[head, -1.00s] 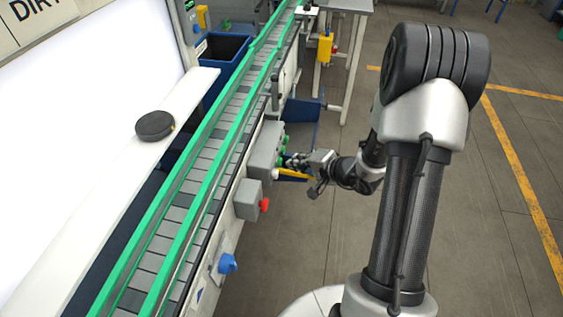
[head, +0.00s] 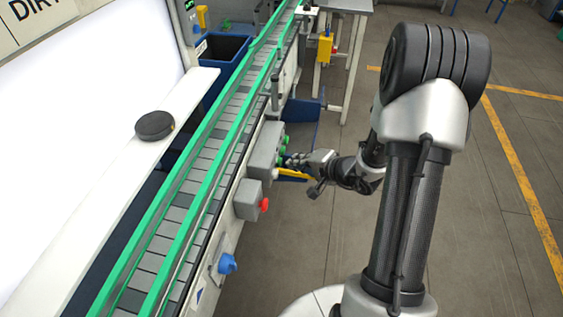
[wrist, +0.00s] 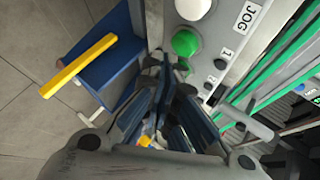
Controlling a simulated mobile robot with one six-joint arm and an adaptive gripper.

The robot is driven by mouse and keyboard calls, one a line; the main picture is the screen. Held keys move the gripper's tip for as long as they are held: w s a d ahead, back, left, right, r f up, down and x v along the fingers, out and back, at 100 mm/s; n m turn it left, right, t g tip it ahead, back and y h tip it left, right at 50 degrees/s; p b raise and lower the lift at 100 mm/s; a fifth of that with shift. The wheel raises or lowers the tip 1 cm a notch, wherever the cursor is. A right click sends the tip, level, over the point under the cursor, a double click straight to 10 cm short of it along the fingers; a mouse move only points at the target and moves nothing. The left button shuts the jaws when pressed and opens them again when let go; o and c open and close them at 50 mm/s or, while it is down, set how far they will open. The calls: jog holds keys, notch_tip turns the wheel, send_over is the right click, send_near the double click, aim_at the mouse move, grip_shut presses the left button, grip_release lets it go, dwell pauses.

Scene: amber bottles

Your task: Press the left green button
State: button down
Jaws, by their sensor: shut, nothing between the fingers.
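A grey control box (head: 264,150) on the side of the conveyor carries several green buttons (head: 284,140) and a white one (head: 276,174) at its near end. In the wrist view one round green button (wrist: 185,42) shows clearly beside the white button (wrist: 193,8), on the panel marked JOG. My gripper (head: 289,161) is beside the box's button face, close to the green buttons. In the wrist view my gripper's fingertips (wrist: 167,66) are shut and empty, just below the green button in the picture. Contact with it cannot be told. Part of the panel is hidden behind the fingers.
A smaller grey box with a red button (head: 264,204) and a blue knob (head: 228,264) are nearer along the conveyor (head: 185,200). A blue bin with a yellow handle (wrist: 80,65) is beside the panel. The floor at right is clear.

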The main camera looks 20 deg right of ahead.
jog(key=shift+a, duration=0.1)
jog(key=shift+w+a+b, duration=0.2)
jog(key=shift+a+b, duration=0.05)
jog(key=shift+b, duration=0.35)
